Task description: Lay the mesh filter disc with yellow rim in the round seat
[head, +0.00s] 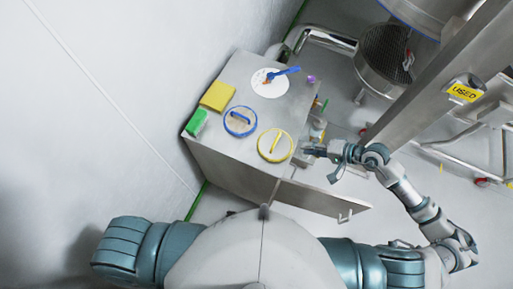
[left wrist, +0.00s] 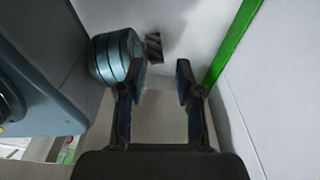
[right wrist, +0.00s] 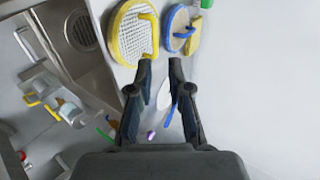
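The mesh filter disc with yellow rim (head: 264,153) lies flat on the steel cabinet top, near its front right corner. In the right wrist view the disc (right wrist: 131,38) shows pale mesh and a yellow handle. My right gripper (head: 306,150) is just right of the disc; in its own view the gripper (right wrist: 160,72) is open and empty, the left fingertip close to the handle. Contact cannot be told. My left gripper (left wrist: 161,70) is open and empty, out of the head view. A round metal housing with mesh (head: 383,48) stands at the back right; whether it is the round seat is unclear.
The cabinet top (head: 222,140) also carries a blue-rimmed disc (head: 229,128), a white round piece (head: 268,92) with a blue utensil (head: 285,72), a yellow block (head: 217,96) and a green block (head: 196,122). A steel beam (head: 440,75) slants at right.

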